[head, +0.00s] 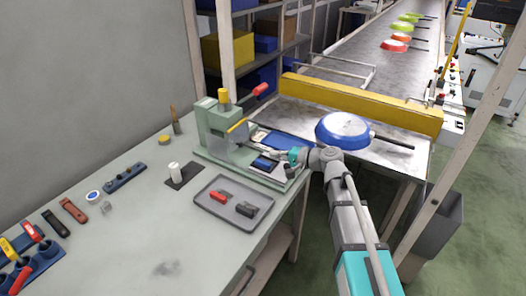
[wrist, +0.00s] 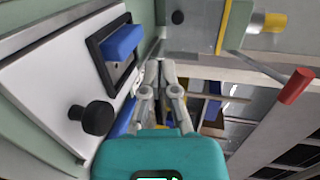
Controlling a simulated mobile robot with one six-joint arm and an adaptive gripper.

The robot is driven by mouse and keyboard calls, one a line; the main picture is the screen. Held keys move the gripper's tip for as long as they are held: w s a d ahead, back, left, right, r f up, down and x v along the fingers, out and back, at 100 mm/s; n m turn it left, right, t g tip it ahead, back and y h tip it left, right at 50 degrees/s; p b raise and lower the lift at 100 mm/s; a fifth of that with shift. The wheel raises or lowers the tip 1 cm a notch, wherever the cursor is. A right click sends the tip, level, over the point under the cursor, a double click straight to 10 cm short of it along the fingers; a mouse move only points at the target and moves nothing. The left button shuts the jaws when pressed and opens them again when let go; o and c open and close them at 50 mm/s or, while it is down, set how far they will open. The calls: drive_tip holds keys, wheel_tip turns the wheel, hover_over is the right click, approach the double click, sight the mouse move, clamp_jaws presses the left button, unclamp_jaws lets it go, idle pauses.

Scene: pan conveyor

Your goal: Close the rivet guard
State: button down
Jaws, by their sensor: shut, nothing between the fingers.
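The green rivet machine (head: 215,128) stands at the back right of the bench. A yellow-edged bar (head: 237,126) sticks out at its front, and I take it as the edge of the rivet guard. In the wrist view a yellow strip (wrist: 224,28) borders a clear panel at the top right. My gripper (head: 262,153) reaches in from the right, in front of the machine. In the wrist view my gripper (wrist: 160,66) has its fingertips together with nothing between them. It is apart from the yellow strip. Whether the guard is fully open is hard to tell.
A blue block in a dark frame (wrist: 122,42) and a black knob (wrist: 97,117) are close left of my fingers. A red-ended lever (wrist: 295,86) lies right. A grey tray (head: 232,218) stands in front, and a blue pan (head: 342,125) rests on the conveyor.

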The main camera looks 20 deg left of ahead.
sight(285, 165)
drive_tip(key=shift+f+v, duration=0.15)
drive_tip(key=shift+v, duration=0.75)
drive_tip(key=shift+f+v, duration=0.15)
drive_tip(key=shift+v, duration=0.75)
